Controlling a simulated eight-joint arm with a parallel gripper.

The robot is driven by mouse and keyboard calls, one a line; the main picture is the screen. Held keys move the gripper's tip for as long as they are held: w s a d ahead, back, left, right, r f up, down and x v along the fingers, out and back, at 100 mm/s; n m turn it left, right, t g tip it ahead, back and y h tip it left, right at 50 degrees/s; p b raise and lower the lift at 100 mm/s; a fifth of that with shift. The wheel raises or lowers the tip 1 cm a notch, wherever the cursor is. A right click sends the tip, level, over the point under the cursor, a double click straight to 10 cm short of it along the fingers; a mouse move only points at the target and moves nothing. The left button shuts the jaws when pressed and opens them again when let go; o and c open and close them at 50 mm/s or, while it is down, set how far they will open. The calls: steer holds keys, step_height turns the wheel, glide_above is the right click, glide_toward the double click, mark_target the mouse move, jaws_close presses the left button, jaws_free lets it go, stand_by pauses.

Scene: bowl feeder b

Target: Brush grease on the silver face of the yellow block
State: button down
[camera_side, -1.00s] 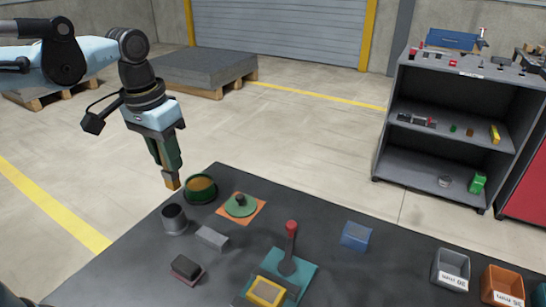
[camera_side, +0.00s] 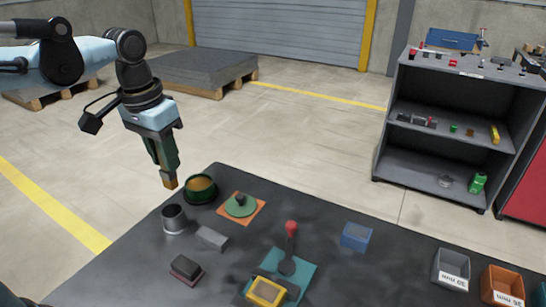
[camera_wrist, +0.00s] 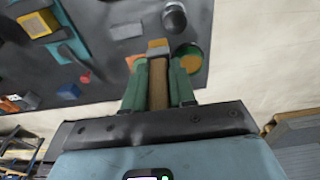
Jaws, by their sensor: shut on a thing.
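My gripper (camera_side: 166,160) is shut on a brush (camera_wrist: 158,82) with a brown handle and a yellowish tip, and the tip points down. In the side view the tip is in the air just left of the green pot (camera_side: 201,190), which holds amber grease. The pot also shows in the wrist view (camera_wrist: 190,56), right of the brush. The yellow block (camera_side: 266,292) sits in a teal clamp fixture (camera_side: 297,270) with a red-knobbed lever at the table's front. A paler face shows on its top. It is at upper left in the wrist view (camera_wrist: 38,23).
A green lid (camera_side: 240,205) lies on an orange square. A metal cup (camera_side: 174,219), a grey block (camera_side: 212,238), a dark block with a pinkish base (camera_side: 186,268) and a blue block (camera_side: 356,236) stand on the table. Grey (camera_side: 451,269) and orange (camera_side: 502,287) bins are at right.

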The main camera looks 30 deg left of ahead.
steer(key=s+d, duration=0.3)
steer(key=d, duration=1.1)
steer(key=s+d, duration=0.2)
steer(key=d, duration=1.1)
steer(key=shift+a+f, duration=0.2)
steer(key=shift+f, duration=1.25)
steer(key=shift+a+f, duration=0.15)
steer(key=shift+f, duration=1.25)
steer(key=shift+a+f, duration=0.2)
steer(key=shift+f, duration=1.25)
steer(key=shift+a+f, duration=0.1)
steer(key=shift+a, duration=2.15)
steer(key=shift+d, duration=2.85)
step_height(320, 180, up, 8)
